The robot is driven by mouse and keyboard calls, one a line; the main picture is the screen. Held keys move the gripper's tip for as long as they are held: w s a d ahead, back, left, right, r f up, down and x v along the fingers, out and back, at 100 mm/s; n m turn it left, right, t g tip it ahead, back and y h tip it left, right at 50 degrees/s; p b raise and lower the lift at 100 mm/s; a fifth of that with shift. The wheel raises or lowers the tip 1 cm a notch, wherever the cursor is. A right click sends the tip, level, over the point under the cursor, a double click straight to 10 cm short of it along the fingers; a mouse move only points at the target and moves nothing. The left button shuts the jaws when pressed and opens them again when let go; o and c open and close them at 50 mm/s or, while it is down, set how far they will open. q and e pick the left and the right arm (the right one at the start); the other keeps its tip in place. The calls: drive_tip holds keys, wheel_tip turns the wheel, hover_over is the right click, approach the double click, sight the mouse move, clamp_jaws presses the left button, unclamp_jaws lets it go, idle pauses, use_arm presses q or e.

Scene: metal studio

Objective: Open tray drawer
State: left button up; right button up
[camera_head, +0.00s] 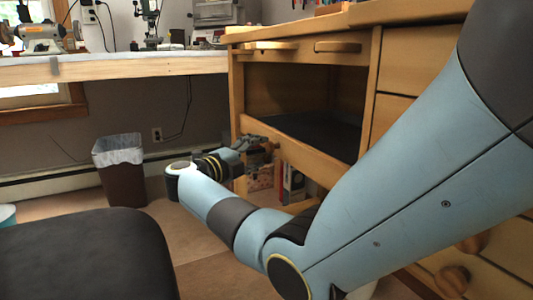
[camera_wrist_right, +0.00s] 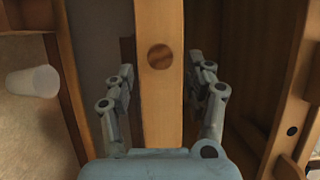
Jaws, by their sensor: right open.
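The tray drawer shows in the head view as a light wooden front board (camera_head: 300,158) below an open desk compartment, with a dark flat surface (camera_head: 325,132) behind it. My right gripper (camera_head: 258,146) is at the left part of this board, partly hidden by its own wrist. In the wrist view, my right gripper (camera_wrist_right: 161,95) is open, with one finger on each side of a wooden board (camera_wrist_right: 160,110). A round brown knob or spot (camera_wrist_right: 160,57) is on that board, ahead of the fingers. I cannot tell whether the fingers touch the wood. My left gripper is out of view.
The wooden desk (camera_head: 400,75) has closed drawers at right and round knobs (camera_head: 450,282) low down. A black seat (camera_head: 80,255) stands at lower left. A lined waste bin (camera_head: 122,180) is by the wall. Boxes (camera_head: 293,185) sit beneath the drawer.

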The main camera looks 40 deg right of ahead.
sight(267, 148)
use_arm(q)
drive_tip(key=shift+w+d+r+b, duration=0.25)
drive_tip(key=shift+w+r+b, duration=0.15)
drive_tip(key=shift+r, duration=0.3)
use_arm(e)
drive_tip(key=shift+w+d, duration=0.2)
drive_tip(key=shift+d, duration=1.95)
clamp_jaws()
